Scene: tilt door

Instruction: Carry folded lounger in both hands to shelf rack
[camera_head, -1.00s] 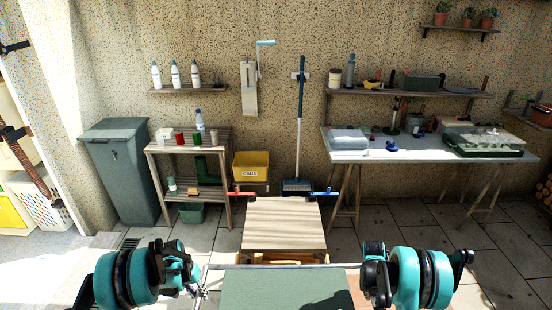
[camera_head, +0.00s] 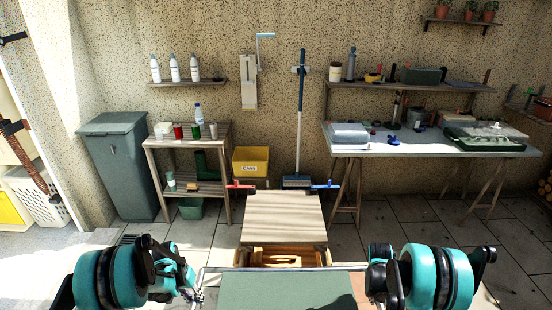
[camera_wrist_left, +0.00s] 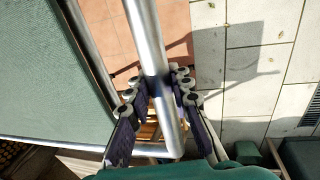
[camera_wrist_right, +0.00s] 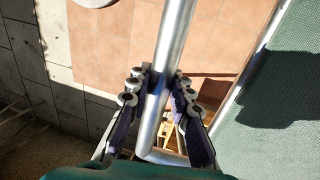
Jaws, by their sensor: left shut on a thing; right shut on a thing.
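The fabric also shows in the left wrist view (camera_wrist_left: 45,75) and the right wrist view (camera_wrist_right: 285,90). A wooden shelf rack (camera_head: 188,143) stands against the back wall, left of centre.
A grey bin (camera_head: 117,165) stands left of the rack. A yellow box (camera_head: 250,161) and a broom (camera_head: 300,115) are right of it. A workbench (camera_head: 430,148) stands at right. Paving lies between.

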